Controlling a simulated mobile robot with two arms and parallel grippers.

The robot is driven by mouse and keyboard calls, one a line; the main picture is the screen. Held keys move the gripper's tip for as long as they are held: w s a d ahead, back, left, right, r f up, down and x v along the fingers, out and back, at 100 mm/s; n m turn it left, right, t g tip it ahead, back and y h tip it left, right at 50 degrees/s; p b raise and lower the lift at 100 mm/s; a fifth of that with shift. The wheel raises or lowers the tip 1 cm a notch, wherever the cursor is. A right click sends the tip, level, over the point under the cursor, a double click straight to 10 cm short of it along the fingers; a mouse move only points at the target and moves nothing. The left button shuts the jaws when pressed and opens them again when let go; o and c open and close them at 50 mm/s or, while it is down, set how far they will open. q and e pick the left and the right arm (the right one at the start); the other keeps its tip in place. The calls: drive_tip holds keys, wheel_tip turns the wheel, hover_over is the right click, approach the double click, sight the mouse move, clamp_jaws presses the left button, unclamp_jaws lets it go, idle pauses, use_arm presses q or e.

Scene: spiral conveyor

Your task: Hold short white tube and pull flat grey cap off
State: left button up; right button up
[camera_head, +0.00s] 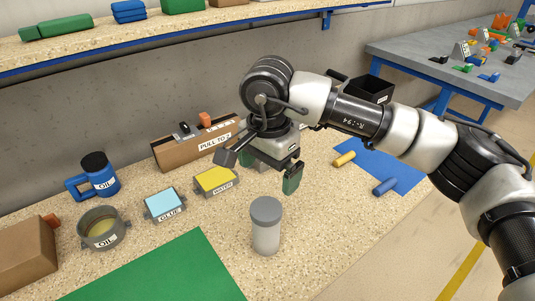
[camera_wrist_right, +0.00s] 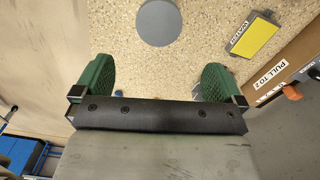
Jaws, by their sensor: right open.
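The short white tube (camera_head: 266,239) stands upright on the speckled worktop, with the flat grey cap (camera_head: 266,210) on its top. In the right wrist view the round grey cap (camera_wrist_right: 158,22) shows from above, beyond the fingertips; the tube beneath it is hidden. My right gripper (camera_head: 268,172) is open and empty, above and behind the tube in the head view. Its green fingers are wide apart in the right wrist view (camera_wrist_right: 157,80), and neither touches the cap. My left gripper is not in view.
A yellow WATER box (camera_head: 215,180), a blue GLUE box (camera_head: 165,204), a grey OIL pot (camera_head: 103,228) and a blue OIL jug (camera_head: 98,178) stand left of the tube. A green mat (camera_head: 160,275) lies front left.

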sight(268, 206)
drive_tip(key=shift+s+f, duration=0.15)
drive_tip(key=shift+f, duration=0.25)
wheel_tip(268, 206, down, 10)
drive_tip(key=shift+r, duration=0.1)
drive_tip(key=shift+c, duration=0.2)
